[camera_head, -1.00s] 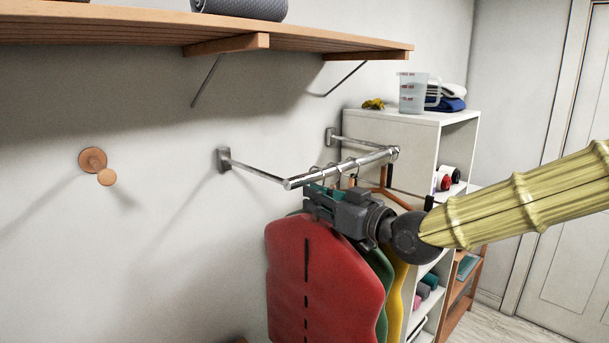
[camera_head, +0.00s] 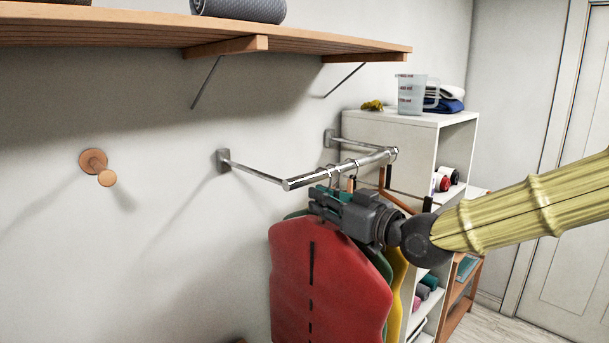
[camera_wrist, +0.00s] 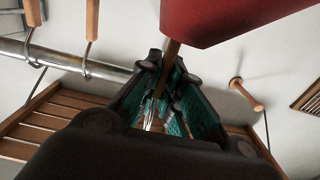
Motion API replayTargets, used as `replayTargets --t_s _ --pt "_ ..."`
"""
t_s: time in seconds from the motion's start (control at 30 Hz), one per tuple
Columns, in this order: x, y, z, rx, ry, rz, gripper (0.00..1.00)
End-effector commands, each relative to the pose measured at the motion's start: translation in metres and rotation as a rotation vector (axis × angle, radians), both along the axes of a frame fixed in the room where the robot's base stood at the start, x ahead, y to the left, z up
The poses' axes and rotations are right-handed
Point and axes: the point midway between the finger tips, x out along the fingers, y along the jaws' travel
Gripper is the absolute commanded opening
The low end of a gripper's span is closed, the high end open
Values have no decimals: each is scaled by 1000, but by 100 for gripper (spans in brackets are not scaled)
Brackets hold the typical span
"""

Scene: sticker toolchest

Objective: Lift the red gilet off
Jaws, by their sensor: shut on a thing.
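The red gilet (camera_head: 330,285) hangs upright at the front of the rail's row. It also shows at the top of the wrist view (camera_wrist: 215,18). My gripper (camera_head: 325,200) is at its top, just below the metal rail (camera_head: 310,178). In the wrist view the teal-padded fingers (camera_wrist: 168,95) are shut on the gilet's brown wooden hanger (camera_wrist: 172,50). The head view hides this hanger's hook behind the gripper; I cannot tell whether it touches the rail. In the wrist view two other hangers' hooks (camera_wrist: 85,68) are around the rail.
A green gilet (camera_head: 379,262) and a yellow gilet (camera_head: 397,280) hang close behind the red one. A wooden wall peg (camera_head: 106,178) is free at the left. A wooden shelf (camera_head: 330,48) is above; a white shelf unit (camera_head: 390,135) stands behind.

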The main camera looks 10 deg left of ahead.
Motion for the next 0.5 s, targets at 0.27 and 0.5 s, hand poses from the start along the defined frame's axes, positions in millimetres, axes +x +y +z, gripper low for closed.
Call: replayTargets --t_s 0.27,0.5 --pt "-4 -7 1 1 -1 0 0" --pt "-8 -13 1 2 -1 0 0"
